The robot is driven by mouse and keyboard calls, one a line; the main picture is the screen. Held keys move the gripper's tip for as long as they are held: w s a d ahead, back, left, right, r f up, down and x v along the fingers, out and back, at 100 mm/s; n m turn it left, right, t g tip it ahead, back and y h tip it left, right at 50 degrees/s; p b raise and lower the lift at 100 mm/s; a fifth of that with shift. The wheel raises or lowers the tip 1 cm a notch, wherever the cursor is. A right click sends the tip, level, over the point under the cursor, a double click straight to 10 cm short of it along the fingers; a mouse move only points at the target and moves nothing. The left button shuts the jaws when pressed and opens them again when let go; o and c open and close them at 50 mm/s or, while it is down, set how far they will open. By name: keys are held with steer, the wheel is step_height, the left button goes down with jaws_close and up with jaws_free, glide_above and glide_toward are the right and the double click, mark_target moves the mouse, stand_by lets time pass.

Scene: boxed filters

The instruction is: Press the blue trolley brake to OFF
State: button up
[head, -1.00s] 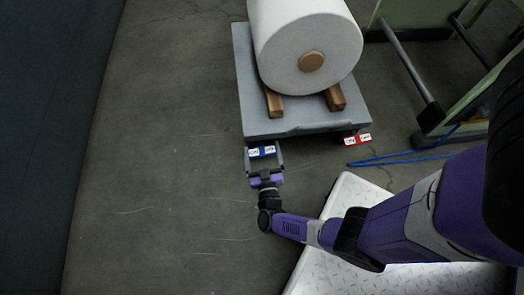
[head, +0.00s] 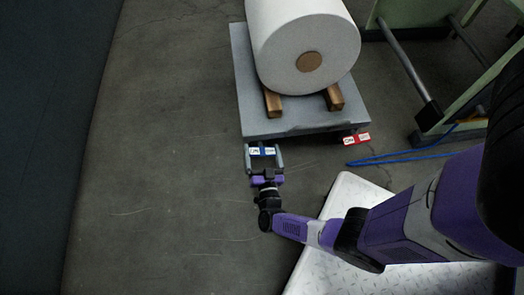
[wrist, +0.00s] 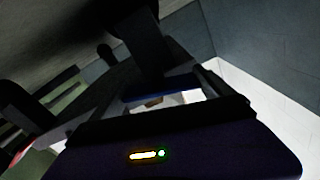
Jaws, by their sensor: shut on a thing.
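The blue trolley brake (head: 263,151) is a small blue pedal with white labels at the front edge of the grey trolley (head: 300,127), toward its left. The label lettering is too small to read surely. My gripper (head: 263,157) reaches it from the front, with one grey finger at each side of the pedal, shut on it. In the wrist view, a blue bar (wrist: 160,95) crosses between the fingers; most of the pedal is hidden or dark there. I cannot tell whether the brake stands at ON or OFF.
A large white roll (head: 305,45) lies on wooden blocks (head: 274,103) on the trolley. A red labelled pedal (head: 356,139) sits to the right of the blue one. A blue cable (head: 400,158) lies on the floor near a green frame (head: 465,105). The floor at left is clear.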

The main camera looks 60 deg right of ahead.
steer(key=o, duration=1.1)
steer(key=shift+s+a, duration=0.1)
steer(key=p+v, duration=0.1)
steer(key=v, duration=0.6)
steer(key=shift+s+a, duration=0.2)
steer(key=shift+a, duration=0.1)
